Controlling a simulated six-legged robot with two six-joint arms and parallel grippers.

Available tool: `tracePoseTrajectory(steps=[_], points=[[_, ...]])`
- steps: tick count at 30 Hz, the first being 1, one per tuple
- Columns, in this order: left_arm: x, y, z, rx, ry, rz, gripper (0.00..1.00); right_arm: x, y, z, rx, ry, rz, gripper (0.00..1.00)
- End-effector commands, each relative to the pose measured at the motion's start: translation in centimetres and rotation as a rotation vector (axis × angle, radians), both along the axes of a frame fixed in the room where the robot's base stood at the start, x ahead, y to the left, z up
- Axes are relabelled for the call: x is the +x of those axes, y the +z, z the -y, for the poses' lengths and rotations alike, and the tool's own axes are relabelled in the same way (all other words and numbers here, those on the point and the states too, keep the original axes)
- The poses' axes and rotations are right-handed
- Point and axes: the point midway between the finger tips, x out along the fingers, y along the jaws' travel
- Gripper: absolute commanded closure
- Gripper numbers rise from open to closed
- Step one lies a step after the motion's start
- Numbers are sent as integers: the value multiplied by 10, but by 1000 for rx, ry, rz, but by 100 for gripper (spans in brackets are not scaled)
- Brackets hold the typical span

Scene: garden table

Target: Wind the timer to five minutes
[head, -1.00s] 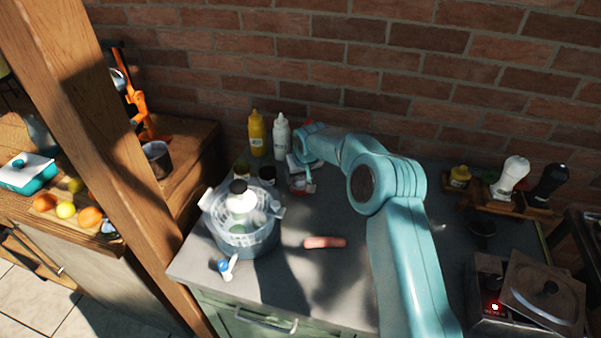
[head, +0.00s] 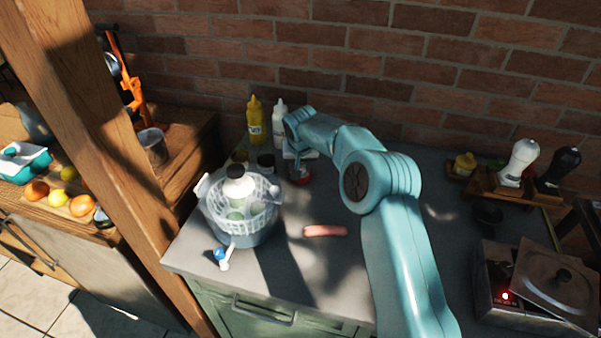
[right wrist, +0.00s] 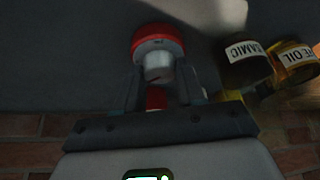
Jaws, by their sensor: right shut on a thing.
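The timer (right wrist: 152,36) has a red round body and a silver-grey knob (right wrist: 158,67) in the right wrist view. In the head view the timer (head: 300,179) is a small red spot on the counter, partly hidden under my gripper. My right gripper (right wrist: 160,78) has a finger on each side of the knob and is shut on it. In the head view my right gripper (head: 297,162) reaches down at the back of the counter. The dial marks are too small to read. My left gripper is not in view.
Bottles of yellow (head: 256,122) and white (head: 280,125) stand behind the timer. Dark-capped jars (right wrist: 246,62) are close beside it. A pot with a white basket (head: 212,215) is to the left, and a sausage (head: 325,231) lies in front. The middle counter is mostly clear.

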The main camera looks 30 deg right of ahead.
Motion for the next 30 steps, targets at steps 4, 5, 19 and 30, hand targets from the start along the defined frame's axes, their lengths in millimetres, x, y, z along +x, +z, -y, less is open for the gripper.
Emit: tracePoseTrajectory(steps=[4,5,19,30], points=[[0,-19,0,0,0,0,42,2,-4,-2,-1,-149,2,92],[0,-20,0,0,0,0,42,2,-3,-2,-1,-170,2,92],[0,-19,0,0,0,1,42,1,0,-1,1,-226,1,39],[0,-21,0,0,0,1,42,0,5,-3,1,-223,2,38]])
